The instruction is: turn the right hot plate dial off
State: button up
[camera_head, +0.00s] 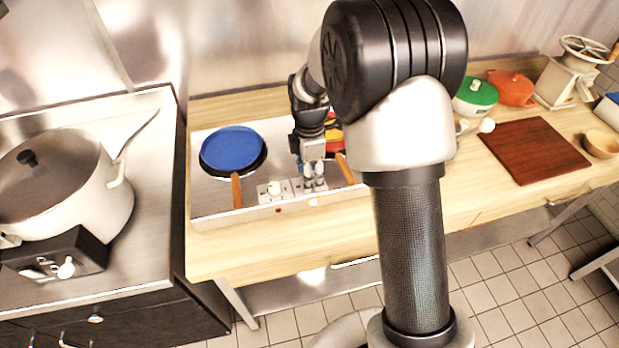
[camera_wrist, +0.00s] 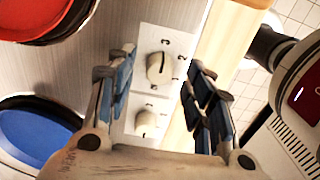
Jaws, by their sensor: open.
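The hot plate (camera_head: 222,200) is a flat metal unit on the wooden counter, with two white dial panels at its front edge. The left dial (camera_head: 273,188) shows clear of the arm in the head view. The right dial (camera_wrist: 160,68) is a cream knob on a white plate with printed marks, seen in the wrist view between the fingers. The left dial also shows in the wrist view (camera_wrist: 145,122), nearer the wrist. My gripper (camera_head: 313,182) is open over the right dial, pointing down and mostly covering it in the head view. The fingers (camera_wrist: 160,85) appear apart from the knob.
A blue pan (camera_head: 231,148) sits on the left plate, its wooden handle toward the front. A red pan (camera_wrist: 35,18) sits on the right plate, partly behind my arm. A large pot (camera_head: 70,185) stands at left. A cutting board (camera_head: 533,150) lies at right.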

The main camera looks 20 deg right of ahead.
jog(key=shift+f, duration=0.5)
jog(key=c, duration=1.1)
